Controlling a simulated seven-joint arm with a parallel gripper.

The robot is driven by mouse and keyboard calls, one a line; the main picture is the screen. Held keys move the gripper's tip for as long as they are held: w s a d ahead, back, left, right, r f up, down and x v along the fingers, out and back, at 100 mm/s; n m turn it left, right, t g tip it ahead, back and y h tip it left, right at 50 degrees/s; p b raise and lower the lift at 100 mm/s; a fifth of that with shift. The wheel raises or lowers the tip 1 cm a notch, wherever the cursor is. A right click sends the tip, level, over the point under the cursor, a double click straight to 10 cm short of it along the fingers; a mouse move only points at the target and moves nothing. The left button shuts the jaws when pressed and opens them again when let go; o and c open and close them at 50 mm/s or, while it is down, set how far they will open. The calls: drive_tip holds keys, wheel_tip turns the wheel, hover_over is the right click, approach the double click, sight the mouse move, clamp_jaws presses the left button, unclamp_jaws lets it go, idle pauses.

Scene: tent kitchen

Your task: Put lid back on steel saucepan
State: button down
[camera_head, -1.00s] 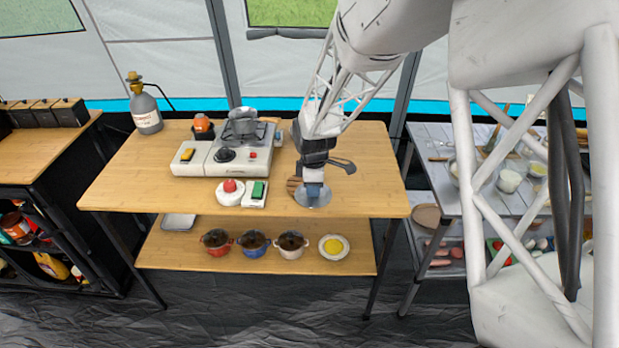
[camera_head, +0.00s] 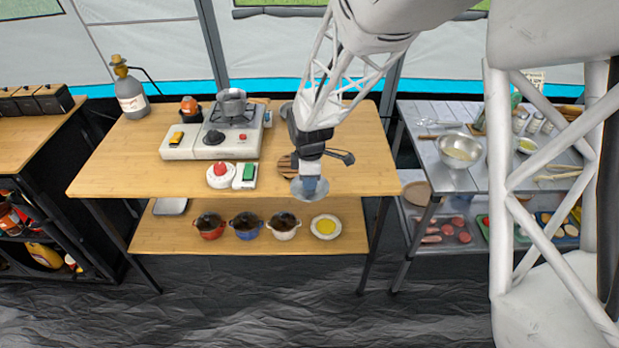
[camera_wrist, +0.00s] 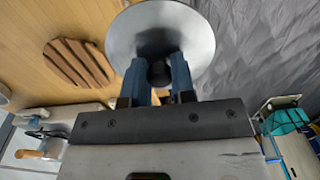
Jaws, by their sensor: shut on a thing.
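The lid (camera_head: 322,192) is a round steel disc. My gripper (camera_head: 310,180) is shut on its dark knob, and the lid hangs at the table's front edge, right of the middle. In the wrist view the lid (camera_wrist: 120,35) lies beyond my gripper (camera_wrist: 159,68), with the knob (camera_wrist: 160,74) between the blue fingers. The steel saucepan (camera_head: 231,101) appears to be the grey pot on the camping stove (camera_head: 212,145), back and left of my gripper. Its inside cannot be made out.
A round wooden trivet (camera_head: 286,166) lies on the table (camera_head: 125,170) beside my gripper. A red item on a white base (camera_head: 220,175) and a green block (camera_head: 248,173) stand before the stove. Several small pots and a yellow-filled bowl (camera_head: 325,227) are on the lower shelf.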

drive_tip(key=shift+w+a, duration=0.1)
drive_tip(key=shift+w, duration=0.05)
drive_tip(key=w+a+r+m, duration=0.1)
drive_tip(key=w+a+r, duration=0.4)
drive_tip(key=w+a, duration=0.4)
drive_tip(key=w+a+r+m, duration=0.2)
drive_tip(key=w+a+r, duration=0.3)
drive_tip(key=w, duration=1.2)
drive_tip(key=w+a+r+m, duration=0.1)
drive_tip(key=w+a+r, duration=0.4)
drive_tip(key=w+a, duration=0.8)
drive_tip(key=shift+w+a+r+m, duration=0.3)
drive_tip(key=shift+a+r+m, duration=0.05)
drive_tip(key=shift+r+m, duration=0.05)
drive_tip(key=shift+f, duration=0.15)
drive_tip(key=shift+f, duration=3)
drive_tip(key=shift+f, duration=0.15)
